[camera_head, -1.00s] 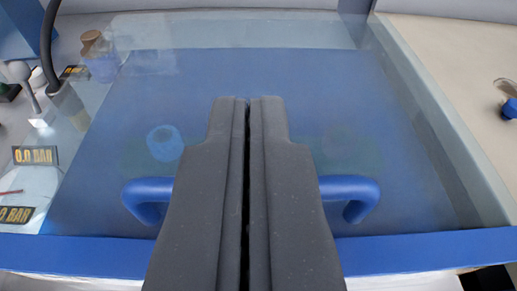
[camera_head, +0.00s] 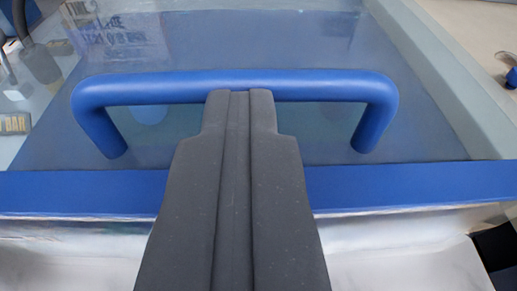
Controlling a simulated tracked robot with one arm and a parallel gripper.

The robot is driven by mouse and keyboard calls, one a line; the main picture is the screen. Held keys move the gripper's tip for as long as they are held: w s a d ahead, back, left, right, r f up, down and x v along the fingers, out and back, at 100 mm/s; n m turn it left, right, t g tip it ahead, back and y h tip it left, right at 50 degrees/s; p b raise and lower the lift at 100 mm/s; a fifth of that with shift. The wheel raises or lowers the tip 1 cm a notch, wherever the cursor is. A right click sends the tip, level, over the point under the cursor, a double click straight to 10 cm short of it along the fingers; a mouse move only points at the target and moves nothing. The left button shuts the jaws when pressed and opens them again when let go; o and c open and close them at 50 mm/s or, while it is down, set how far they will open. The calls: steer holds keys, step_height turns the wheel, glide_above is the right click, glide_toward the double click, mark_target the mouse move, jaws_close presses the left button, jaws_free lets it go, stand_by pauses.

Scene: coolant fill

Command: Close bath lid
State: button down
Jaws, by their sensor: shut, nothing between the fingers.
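The bath lid (camera_head: 300,130) is a clear pane with a blue front edge strip (camera_head: 410,184). A blue U-shaped handle (camera_head: 340,84) rises from the pane just behind that strip. My gripper (camera_head: 240,93) is shut and empty, its dark fingers pointing away from me over the strip. The fingertips overlap the lower edge of the handle's crossbar near its middle. I cannot tell whether they touch it. The fingers hide part of the strip and the pane. How far the lid stands open is not clear from this view.
A silvery wall (camera_head: 400,226) runs below the blue strip. A pale ledge (camera_head: 432,80) borders the pane on the right, with a small blue knob (camera_head: 512,77) beyond. Dark tubing (camera_head: 40,62) and a partly cut-off pressure display (camera_head: 14,124) are at the left.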

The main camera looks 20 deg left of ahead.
steer(key=shift+a+f+g, duration=0.3)
steer(key=shift+a+f, duration=0.2)
steer(key=shift+a, duration=0.1)
steer(key=shift+d+r, duration=0.1)
steer(key=shift+r, duration=0.35)
steer(key=s+d+f, duration=0.1)
steer(key=s+d, duration=0.3)
steer(key=s, duration=0.4)
steer(key=shift+s+d+p, duration=0.2)
steer(key=shift+s+p, duration=0.15)
steer(key=shift+p, duration=0.1)
steer(key=shift+f, duration=0.1)
